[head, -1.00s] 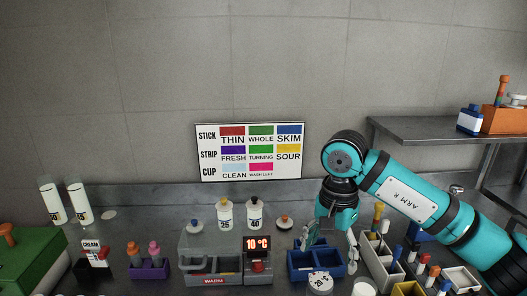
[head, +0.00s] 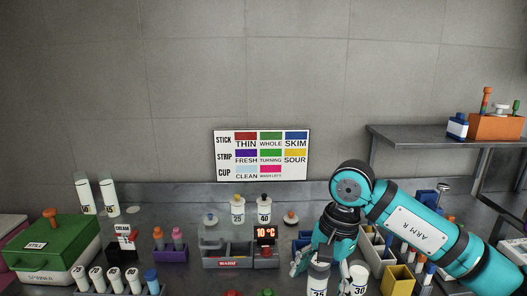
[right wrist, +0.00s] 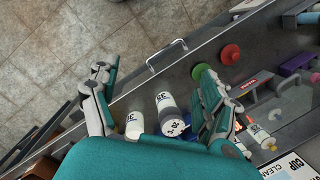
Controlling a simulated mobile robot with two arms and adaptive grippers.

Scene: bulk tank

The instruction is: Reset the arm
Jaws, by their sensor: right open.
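My right arm, teal and marked "ARM R", comes in from the right in the head view. Its gripper (head: 322,264) points down over the front of the counter, near two white labelled cups (head: 318,283) (head: 357,279). In the right wrist view the gripper (right wrist: 160,84) has its fingers spread wide with nothing held between them. Two white labelled containers (right wrist: 135,123) (right wrist: 168,108) show beyond the palm, below the gap. My left gripper is in neither view.
A green box (head: 52,243) stands at the left, beside several labelled vials (head: 108,277). A grey warm station (head: 227,254) with a 10 °C display is in the middle. Bins (head: 397,278) crowd the right under a shelf (head: 430,134).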

